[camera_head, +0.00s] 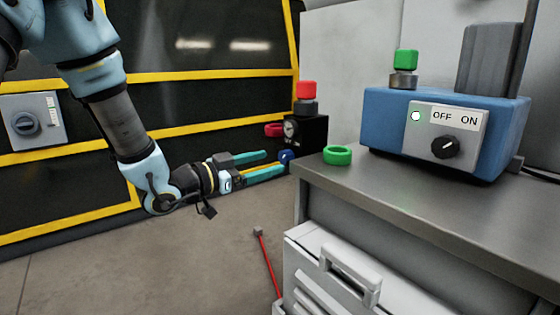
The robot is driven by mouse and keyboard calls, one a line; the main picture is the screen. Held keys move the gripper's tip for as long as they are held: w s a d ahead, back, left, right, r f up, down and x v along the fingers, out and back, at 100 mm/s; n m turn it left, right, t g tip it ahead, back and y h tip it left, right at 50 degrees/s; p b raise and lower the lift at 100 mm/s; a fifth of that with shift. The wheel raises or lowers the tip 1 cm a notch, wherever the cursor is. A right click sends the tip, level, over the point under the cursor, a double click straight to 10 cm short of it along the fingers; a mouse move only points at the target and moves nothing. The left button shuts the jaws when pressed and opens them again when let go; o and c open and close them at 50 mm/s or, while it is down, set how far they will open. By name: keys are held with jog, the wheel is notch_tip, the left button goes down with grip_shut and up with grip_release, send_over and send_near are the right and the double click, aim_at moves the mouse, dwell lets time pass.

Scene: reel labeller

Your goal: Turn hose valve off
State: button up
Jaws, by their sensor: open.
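My gripper (274,162) is open, with its two long teal fingers apart and pointing right. It is empty. A small blue knob (286,156) shows just beyond the fingertips, at the foot of a black box with a round gauge (305,133). The knob looks near the line between the fingers; I cannot tell whether they touch it or how far behind them it is. A red ring-shaped piece (273,130) sits at the box's left side. No label marks which piece is the hose valve, and the knob's turn position is too small to read.
A grey cabinet (430,215) stands at right, its near corner close to the fingertips. A red rod (267,262) leans below. Open floor lies at lower left.

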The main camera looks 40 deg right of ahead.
aim_at(282, 158)
jog(key=shift+d, duration=2.2)
grip_shut()
